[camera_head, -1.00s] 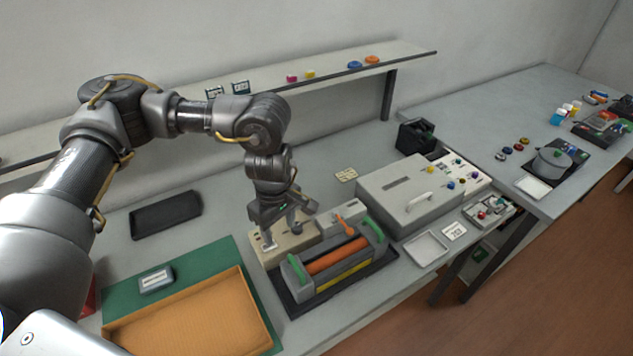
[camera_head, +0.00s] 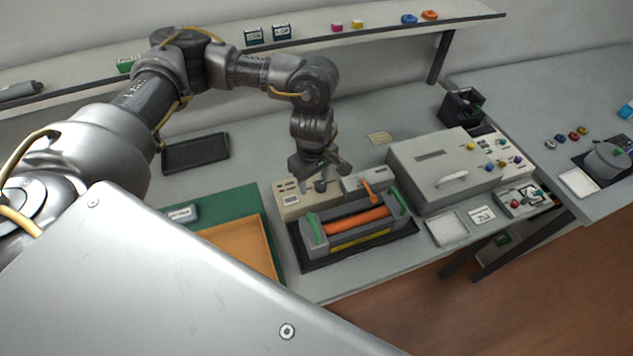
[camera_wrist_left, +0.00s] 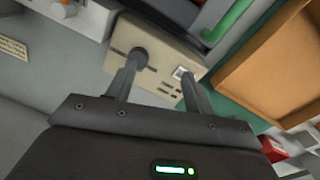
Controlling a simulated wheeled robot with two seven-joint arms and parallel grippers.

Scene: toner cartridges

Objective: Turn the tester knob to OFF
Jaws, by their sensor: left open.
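The tester is a beige box (camera_head: 291,197) behind the cartridge cradle; it also shows in the left wrist view (camera_wrist_left: 165,75). Its dark round knob (camera_wrist_left: 138,54) stands on its top face. A small white window sits on the same face, partly behind a finger. My left gripper (camera_head: 316,184) is over the tester, pointing down, with its fingers apart and nothing between them. In the left wrist view the gripper (camera_wrist_left: 161,72) has one fingertip close by the knob and the other near the white window. I cannot tell whether the fingertip touches the knob. The knob's marking is not readable.
A grey cradle (camera_head: 352,236) with an orange roller stands in front of the tester. An orange lever (camera_head: 369,190) rises beside it. A green mat (camera_head: 238,200) with an orange tray (camera_head: 240,246) lies left. A large grey machine (camera_head: 425,160) stands right. A shelf (camera_head: 200,65) runs behind.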

